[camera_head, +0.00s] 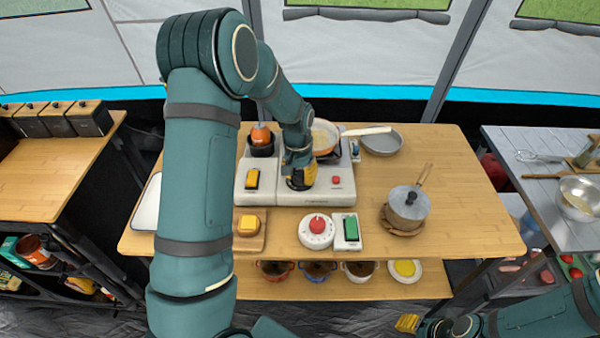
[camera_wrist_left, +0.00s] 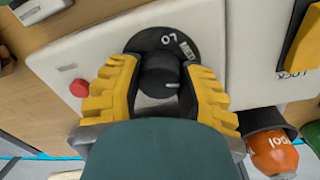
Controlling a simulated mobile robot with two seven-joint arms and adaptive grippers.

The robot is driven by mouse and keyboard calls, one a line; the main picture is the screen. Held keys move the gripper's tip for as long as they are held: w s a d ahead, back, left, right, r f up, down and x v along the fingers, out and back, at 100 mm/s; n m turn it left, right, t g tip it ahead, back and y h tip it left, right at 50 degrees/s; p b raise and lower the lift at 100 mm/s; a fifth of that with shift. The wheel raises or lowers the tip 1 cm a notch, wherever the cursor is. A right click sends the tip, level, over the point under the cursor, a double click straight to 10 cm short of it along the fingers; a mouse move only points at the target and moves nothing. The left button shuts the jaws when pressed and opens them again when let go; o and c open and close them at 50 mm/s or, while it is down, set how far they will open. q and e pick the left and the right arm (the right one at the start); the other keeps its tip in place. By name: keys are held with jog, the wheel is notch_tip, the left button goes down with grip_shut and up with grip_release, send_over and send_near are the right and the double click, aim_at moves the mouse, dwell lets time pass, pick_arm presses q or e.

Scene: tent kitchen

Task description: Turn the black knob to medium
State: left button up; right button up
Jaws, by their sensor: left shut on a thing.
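The black knob (camera_wrist_left: 160,78) sits on a dark round dial on the white stove panel in the left wrist view. Its white pointer mark faces the right finger, and the letters "LO" show above it. My left gripper (camera_wrist_left: 160,88) has its yellow fingers on both sides of the knob and is shut on it. In the head view my left gripper (camera_head: 300,177) reaches down over the front of the white stove (camera_head: 345,190) and hides the knob. My right gripper (camera_head: 408,323) is at the bottom edge, apart from the table, and its finger opening is unclear.
A pan (camera_head: 325,137) with a light handle sits on the stove. A red button (camera_head: 336,180) and a yellow switch (camera_head: 252,179) flank my left gripper. The table's right side is clear.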

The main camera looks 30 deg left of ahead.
aim_at(297, 174)
pick_arm(q)
jog(key=n, duration=0.2)
jog(key=shift+n+p, duration=1.05)
jog(key=shift+n, duration=1.35)
jog(key=o, duration=1.2)
jog(key=r, duration=1.2)
jog(key=shift+s+a, duration=0.25)
jog(key=shift+a, duration=0.05)
jog(key=shift+f, duration=0.1)
